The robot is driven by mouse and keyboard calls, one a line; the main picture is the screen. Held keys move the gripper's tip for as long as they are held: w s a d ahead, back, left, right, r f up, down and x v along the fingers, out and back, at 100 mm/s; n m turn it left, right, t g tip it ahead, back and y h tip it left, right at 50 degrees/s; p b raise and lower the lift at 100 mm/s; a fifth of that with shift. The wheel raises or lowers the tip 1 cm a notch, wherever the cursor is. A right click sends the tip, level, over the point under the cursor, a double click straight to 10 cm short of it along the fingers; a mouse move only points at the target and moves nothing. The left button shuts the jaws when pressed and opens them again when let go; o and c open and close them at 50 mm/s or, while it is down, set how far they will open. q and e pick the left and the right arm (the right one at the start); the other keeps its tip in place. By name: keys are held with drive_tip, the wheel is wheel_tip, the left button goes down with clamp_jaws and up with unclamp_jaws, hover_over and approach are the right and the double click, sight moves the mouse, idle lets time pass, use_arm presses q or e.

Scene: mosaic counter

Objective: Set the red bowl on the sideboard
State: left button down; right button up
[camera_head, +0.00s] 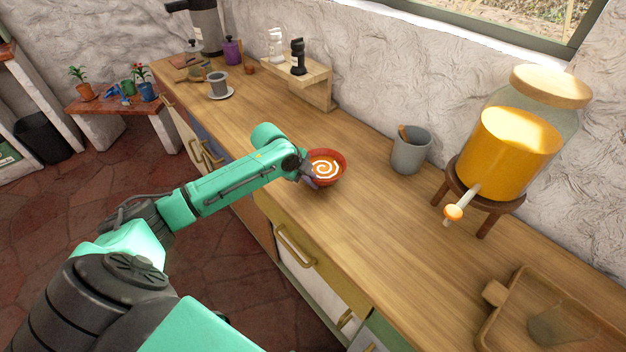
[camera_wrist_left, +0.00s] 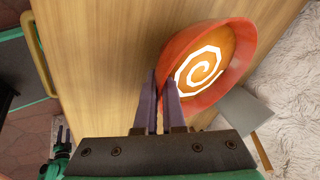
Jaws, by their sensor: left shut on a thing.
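The red bowl (camera_head: 339,178), with an orange filling marked by a white spiral, is at the middle of the wooden-topped counter (camera_head: 385,235), which has drawers along its front. In the left wrist view the bowl (camera_wrist_left: 188,42) is upper right of the fingers. My left gripper (camera_head: 308,176) is shut on the bowl's near wall; its purple fingers (camera_wrist_left: 160,85) show one on each side of the rim. Whether the bowl's base touches the wood or hangs just above it, I cannot tell.
A grey mug (camera_head: 410,152) and a juice dispenser (camera_head: 505,150) on a wooden stand are right of the bowl. A wooden tray (camera_head: 490,318) lies at the front right. A small shelf (camera_head: 312,85) with two figures and a grey cup (camera_head: 218,84) are behind. Wood around the bowl is clear.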

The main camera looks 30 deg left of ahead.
use_arm(q)
drive_tip(key=c, duration=1.1)
unclamp_jaws()
drive_tip(key=shift+o, duration=0.4)
drive_tip(key=b+v, duration=0.1)
drive_tip(key=v, duration=1.1)
drive_tip(key=shift+r, duration=0.1)
